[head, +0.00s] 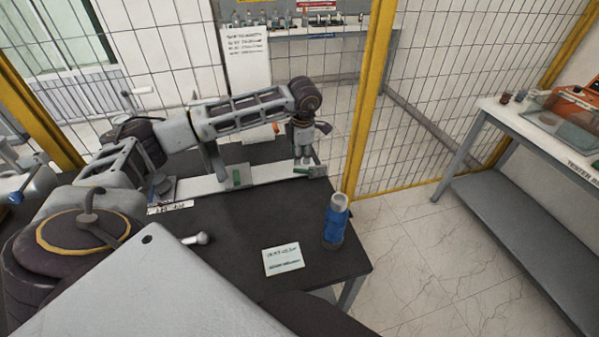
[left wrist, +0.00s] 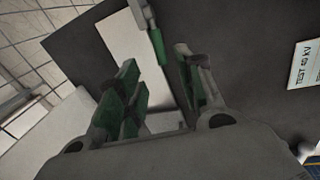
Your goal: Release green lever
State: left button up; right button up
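A white strip-like plate (head: 205,184) lies along the far part of the dark table. In the left wrist view, a green lever-like piece (left wrist: 157,44) on a pale grey rod shows at the top, ahead of the fingers. My left gripper (head: 304,160) points down over the right end of the plate. It also shows in the left wrist view (left wrist: 160,85), its green-padded fingers apart, with plate and dark table between them. I see no contact with the lever. My right gripper is out of view.
A blue cylinder with a pale top (head: 337,222) and a white note card (head: 283,259) are on the dark table (head: 240,230). A yellow-framed mesh fence (head: 371,90) stands behind. A side bench (head: 520,130) is at the right. The table's middle is mostly clear.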

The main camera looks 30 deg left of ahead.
aim_at(299, 170)
pick_arm(q)
jog(key=shift+w+a+f+b, duration=0.15)
jog(key=shift+f+b, duration=0.5)
jog(key=shift+f, duration=0.65)
jog(key=shift+w+a+f+b, duration=0.15)
jog(key=shift+f+b, duration=0.5)
jog(key=shift+f, duration=0.65)
notch_tip(299, 170, down, 2)
jog(key=shift+w+a+b, duration=0.1)
jog(key=shift+w+b, duration=0.05)
jog(key=shift+b, duration=0.45)
jog(key=shift+a+f+b, duration=0.1)
jog(key=shift+f+b, duration=0.2)
jog(key=shift+f, duration=0.25)
jog(key=shift+w+f, duration=0.1)
jog(key=shift+f, duration=0.15)
jog(key=shift+c, duration=0.4)
grip_shut()
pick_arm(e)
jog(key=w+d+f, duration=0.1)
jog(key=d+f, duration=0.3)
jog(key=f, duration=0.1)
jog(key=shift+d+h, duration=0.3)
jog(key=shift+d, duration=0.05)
